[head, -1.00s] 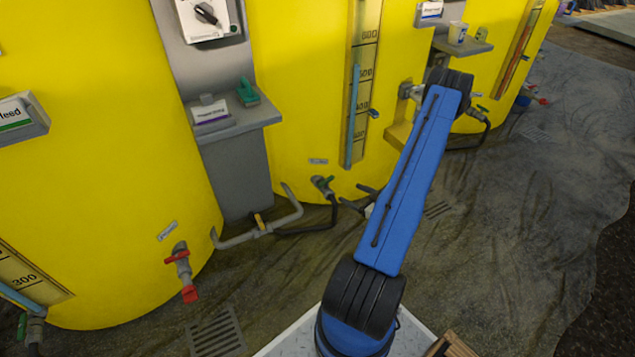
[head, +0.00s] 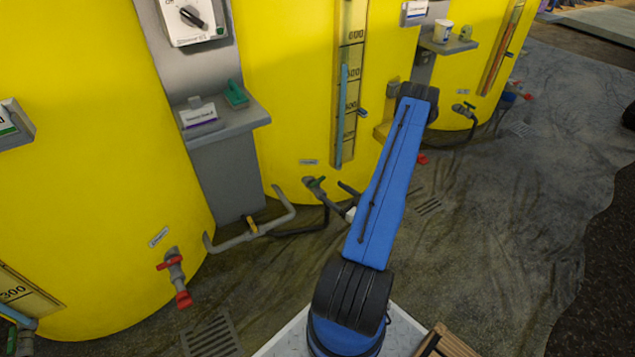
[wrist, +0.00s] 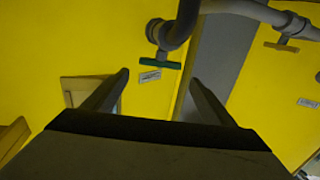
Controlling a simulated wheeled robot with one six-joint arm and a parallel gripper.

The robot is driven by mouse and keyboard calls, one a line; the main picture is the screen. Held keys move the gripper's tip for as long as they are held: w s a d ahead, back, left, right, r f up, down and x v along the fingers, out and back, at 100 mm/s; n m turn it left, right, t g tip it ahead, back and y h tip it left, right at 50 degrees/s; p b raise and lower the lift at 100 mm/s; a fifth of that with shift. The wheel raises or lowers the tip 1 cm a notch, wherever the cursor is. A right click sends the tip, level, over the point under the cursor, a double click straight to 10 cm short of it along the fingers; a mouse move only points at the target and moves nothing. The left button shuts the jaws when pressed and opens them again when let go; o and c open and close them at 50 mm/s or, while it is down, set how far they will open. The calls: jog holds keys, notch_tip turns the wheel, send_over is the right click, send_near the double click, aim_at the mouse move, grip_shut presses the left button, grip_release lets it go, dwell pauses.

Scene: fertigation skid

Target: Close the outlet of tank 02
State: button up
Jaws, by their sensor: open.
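The middle yellow tank (head: 290,90) has a low outlet valve with a green handle (head: 320,182), with a small label plate above it that I cannot read. In the wrist view the picture is turned over, and a green handle (wrist: 155,63) sits across a grey pipe, just beyond the fingertips. My gripper (wrist: 158,78) is open and empty, with the handle ahead between the finger lines and not touched. In the head view the dark fingers (head: 348,200) show just right of the green valve, partly hidden by my blue arm. No tank number is readable.
The left tank (head: 100,150) has a red-handled valve (head: 172,264). A grey pipe with a yellow handle (head: 251,224) runs between the tanks. A grey shelf (head: 220,125) juts out above it. The right tank has another green-handled valve (head: 467,106). Floor at right is open.

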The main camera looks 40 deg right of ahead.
aim_at(319, 182)
jog(key=w, duration=1)
jog(key=shift+w+a, duration=0.1)
jog(key=shift+w, duration=0.15)
jog(key=c, duration=0.8)
